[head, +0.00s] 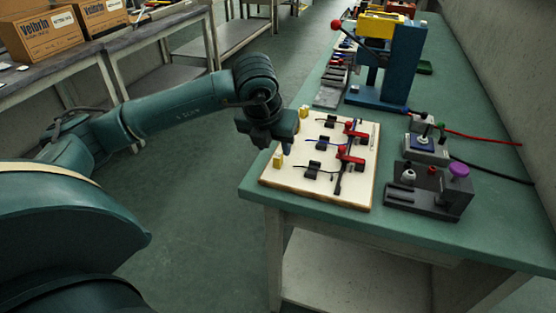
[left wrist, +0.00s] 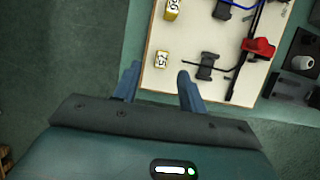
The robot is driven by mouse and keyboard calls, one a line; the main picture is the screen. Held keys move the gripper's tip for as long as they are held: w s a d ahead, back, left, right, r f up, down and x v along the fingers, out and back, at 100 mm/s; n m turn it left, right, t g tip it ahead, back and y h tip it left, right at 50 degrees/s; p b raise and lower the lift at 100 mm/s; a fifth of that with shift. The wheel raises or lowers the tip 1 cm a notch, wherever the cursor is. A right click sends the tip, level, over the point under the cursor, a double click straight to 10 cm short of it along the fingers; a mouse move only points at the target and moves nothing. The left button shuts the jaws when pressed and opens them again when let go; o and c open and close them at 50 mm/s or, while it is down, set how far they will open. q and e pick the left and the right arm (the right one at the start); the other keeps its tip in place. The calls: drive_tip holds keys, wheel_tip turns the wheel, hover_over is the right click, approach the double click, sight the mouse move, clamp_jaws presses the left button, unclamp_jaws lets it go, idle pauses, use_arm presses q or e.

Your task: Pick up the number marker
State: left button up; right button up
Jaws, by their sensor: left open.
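Two small yellow number markers stand on the left edge of a white board. The nearer one (head: 278,160) also shows in the left wrist view (left wrist: 162,59) with a white numbered face; its digits are hard to read. The farther marker (head: 304,112) shows at the top of the left wrist view (left wrist: 172,9). My left gripper (left wrist: 157,76) is open and empty. In the head view it hangs above the board's left edge, close to the nearer marker. In the left wrist view that marker lies just beyond the fingertips, between their lines. My right gripper is not in view.
The white board (head: 342,194) also carries black clips, thin leads and red parts (head: 350,156). A dark fixture with a purple knob (head: 459,170) stands to its right on the green bench (head: 415,240). A blue press (head: 400,65) stands behind. Floor lies open to the left.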

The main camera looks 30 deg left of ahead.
sight(277, 156)
use_arm(q)
drive_tip(key=x, duration=0.5)
drive_tip(key=shift+d, duration=0.1)
drive_tip(key=shift+r, duration=0.1)
clamp_jaws()
